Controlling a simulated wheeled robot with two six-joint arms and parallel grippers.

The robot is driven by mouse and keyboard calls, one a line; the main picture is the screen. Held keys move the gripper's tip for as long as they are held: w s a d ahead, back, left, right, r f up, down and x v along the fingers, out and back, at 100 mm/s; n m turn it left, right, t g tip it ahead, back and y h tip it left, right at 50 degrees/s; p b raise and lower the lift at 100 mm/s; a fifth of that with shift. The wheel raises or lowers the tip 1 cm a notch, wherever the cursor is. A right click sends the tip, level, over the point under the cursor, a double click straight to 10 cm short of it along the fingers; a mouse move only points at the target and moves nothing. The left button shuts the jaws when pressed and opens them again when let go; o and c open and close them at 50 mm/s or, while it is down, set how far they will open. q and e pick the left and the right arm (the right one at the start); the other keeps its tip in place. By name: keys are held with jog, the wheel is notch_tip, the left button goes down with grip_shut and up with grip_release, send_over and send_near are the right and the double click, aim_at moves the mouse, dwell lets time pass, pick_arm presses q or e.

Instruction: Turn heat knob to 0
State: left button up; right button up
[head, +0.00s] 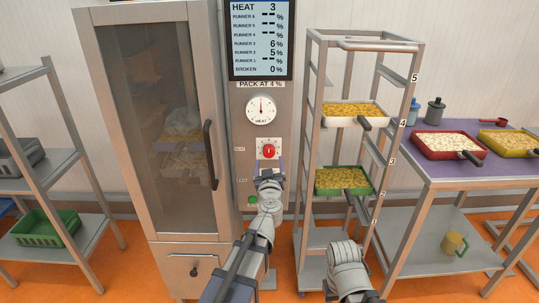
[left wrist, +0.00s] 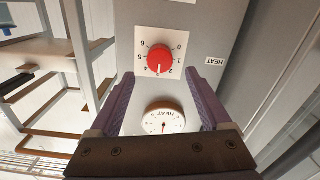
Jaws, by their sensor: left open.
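The red heat knob (head: 269,151) sits on a white numbered plate on the grey panel beside the oven. The left wrist view shows the knob (left wrist: 159,59) upside down, with its white mark towards the bottom, around 3. The screen (head: 261,38) reads HEAT 3. My left gripper (head: 268,165) is just below and in front of the knob. Its purple fingers (left wrist: 160,85) are open and empty, with the knob framed beyond their tips, apparently apart from it. The fingertips partly cover the plate's lower edge in the head view. My right gripper is not visible; only its arm shows.
A round heat gauge (head: 261,110) is above the knob, and a green button (head: 252,199) below. The oven door handle (head: 209,155) juts out left of the panel. A tray rack (head: 312,200) stands close on the right.

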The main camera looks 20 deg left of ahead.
aim_at(269, 153)
pick_arm(q)
jog(key=x, duration=0.6)
jog(key=shift+w, duration=0.25)
jog(key=shift+s, duration=0.1)
jog(key=shift+c, duration=0.3)
grip_shut()
